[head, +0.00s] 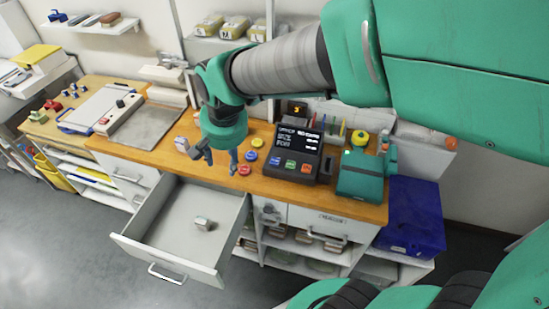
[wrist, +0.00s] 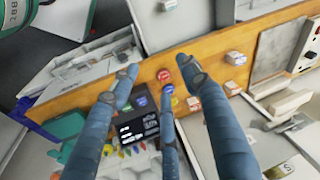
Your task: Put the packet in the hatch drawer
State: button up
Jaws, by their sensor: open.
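A small pale packet (head: 202,223) lies in the open grey drawer (head: 165,252), near the middle of its floor. In the wrist view the packet (wrist: 168,5) shows at the top edge. Which drawer is the hatch drawer I cannot read; this one is pulled well out below the counter. My gripper (head: 220,157) is over the counter behind the drawer, fingers spread and empty. In the wrist view the fingers (wrist: 160,82) stand apart with nothing between them. Two more small white packets (wrist: 235,58) lie on the wooden counter beside the gripper.
Red, blue and yellow buttons (head: 245,169) are near the gripper. A dark terminal (head: 298,150) and a teal device (head: 362,176) stand to the right. A blue crate (head: 413,215) is at the counter's right end. A closed drawer (head: 325,222) is below the terminal. Floor at left is clear.

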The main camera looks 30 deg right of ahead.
jog(key=s+d+r+n+t, duration=0.1)
jog(key=s+d+r+n, duration=0.1)
jog(key=s, duration=0.6)
jog(key=s+d+r+n+t, duration=0.1)
jog(key=s+d+r+n, duration=0.1)
jog(key=s+d+r, duration=0.3)
jog(key=s+r, duration=0.2)
jog(key=s, duration=0.2)
jog(key=shift+s+d+r+t, duration=0.15)
jog(key=shift+d+r+t, duration=0.05)
jog(key=shift+t, duration=0.1)
dwell(0.4)
